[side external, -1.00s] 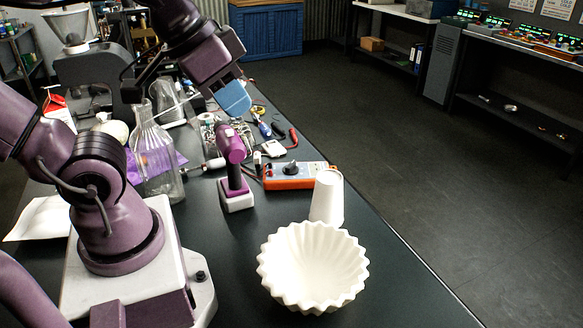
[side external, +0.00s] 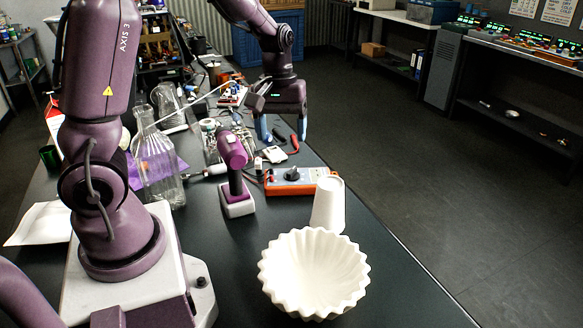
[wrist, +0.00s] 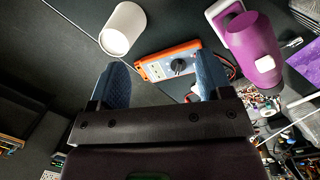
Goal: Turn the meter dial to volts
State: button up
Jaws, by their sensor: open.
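The orange meter (side external: 296,184) lies on the dark bench, with a black dial (side external: 291,174) on its pale face. In the wrist view the meter (wrist: 155,62) and its dial (wrist: 178,66) show between and beyond my fingers. The dial's setting is too small to read. My gripper (side external: 284,136) points down with its blue fingers apart and empty. It is above and behind the meter in the side view, clear of the dial. It also shows in the wrist view (wrist: 160,82).
A white cup (side external: 328,205) stands close in front of the meter, near a fluted white bowl (side external: 313,308). A purple drill (side external: 234,165) stands left of the meter. A glass flask (side external: 157,170) is farther left. Probe leads and small parts lie behind. The bench edge is to the right.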

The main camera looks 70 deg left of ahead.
aim_at(292, 170)
jog(key=w+a+f+n+y, duration=0.1)
jog(key=w+a+f+n, duration=0.25)
jog(key=a+n, duration=0.35)
jog(key=w+a+f+n, duration=0.35)
jog(key=a+n, duration=0.25)
jog(key=n, duration=0.2)
jog(key=f, duration=0.8)
jog(key=w+f, duration=0.1)
jog(key=f, duration=0.3)
jog(key=shift+a, duration=0.1)
jog(key=c, duration=0.9)
